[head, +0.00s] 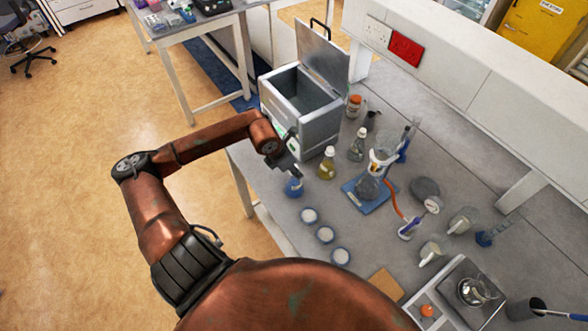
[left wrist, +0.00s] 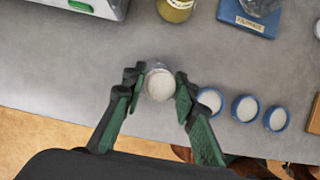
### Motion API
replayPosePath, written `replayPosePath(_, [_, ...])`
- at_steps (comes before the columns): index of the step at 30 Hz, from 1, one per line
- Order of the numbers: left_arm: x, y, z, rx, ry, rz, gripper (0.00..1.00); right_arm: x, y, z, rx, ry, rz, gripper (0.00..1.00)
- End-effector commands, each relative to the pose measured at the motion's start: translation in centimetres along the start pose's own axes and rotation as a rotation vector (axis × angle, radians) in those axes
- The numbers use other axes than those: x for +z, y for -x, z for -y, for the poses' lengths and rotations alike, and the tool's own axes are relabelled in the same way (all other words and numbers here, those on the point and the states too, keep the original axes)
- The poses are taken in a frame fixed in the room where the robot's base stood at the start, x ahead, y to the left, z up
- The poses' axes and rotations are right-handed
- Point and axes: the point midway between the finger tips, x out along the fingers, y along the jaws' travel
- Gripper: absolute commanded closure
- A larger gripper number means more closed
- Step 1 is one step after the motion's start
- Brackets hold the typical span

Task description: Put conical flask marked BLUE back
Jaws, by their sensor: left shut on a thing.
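My left gripper (head: 291,174) reaches down at the near-left part of the bench, with its fingers closed around a small vessel, the blue conical flask (head: 293,188). It shows blue in the head view, partly hidden by the gripper. In the left wrist view the flask (left wrist: 158,86) is a pale round shape from above, between the two fingers of the left gripper (left wrist: 157,92). Its marking cannot be read. I cannot tell whether it touches the bench. My right gripper is not in view.
A yellow flask (head: 327,166) and a clear flask (head: 358,147) stand behind, beside an open grey metal box (head: 318,128). Three blue-rimmed round dishes (head: 310,216) line the near edge. A blue stand (head: 362,201) with glassware is to the right. A balance (head: 462,297) stands front right.

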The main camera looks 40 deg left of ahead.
Motion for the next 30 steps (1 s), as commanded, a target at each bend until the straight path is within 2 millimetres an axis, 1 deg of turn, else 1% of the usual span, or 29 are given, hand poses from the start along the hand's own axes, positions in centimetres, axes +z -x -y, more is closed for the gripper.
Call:
replayPosePath(2, [-0.1, -0.2, 0.0, 0.000, 0.000, 0.001, 1.00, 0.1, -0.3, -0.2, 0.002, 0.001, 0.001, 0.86])
replayPosePath(3, [-0.1, -0.2, 0.0, 0.000, 0.000, 0.000, 0.72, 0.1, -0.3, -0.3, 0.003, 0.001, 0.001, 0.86])
replayPosePath(10, [-0.1, -0.2, 0.0, 0.000, 0.000, 0.000, 0.57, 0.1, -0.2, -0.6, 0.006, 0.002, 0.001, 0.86])
replayPosePath(18, [-0.1, -0.1, 0.0, 0.000, 0.000, 0.000, 0.56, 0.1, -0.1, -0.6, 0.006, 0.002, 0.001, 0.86])
replayPosePath(21, [0.1, 0.2, 0.0, 0.000, 0.000, 0.000, 0.56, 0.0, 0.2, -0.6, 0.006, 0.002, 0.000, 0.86])
replayPosePath(22, [0.0, 0.5, -0.1, 0.002, -0.001, 0.001, 0.56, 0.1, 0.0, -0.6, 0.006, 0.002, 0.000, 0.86])
replayPosePath(26, [-0.1, 2.4, -0.1, 0.005, -0.003, 0.000, 0.56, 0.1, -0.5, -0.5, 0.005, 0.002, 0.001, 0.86])
replayPosePath(30, [-0.2, 5.4, -0.1, 0.005, -0.003, -0.002, 0.56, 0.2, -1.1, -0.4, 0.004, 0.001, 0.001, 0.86])
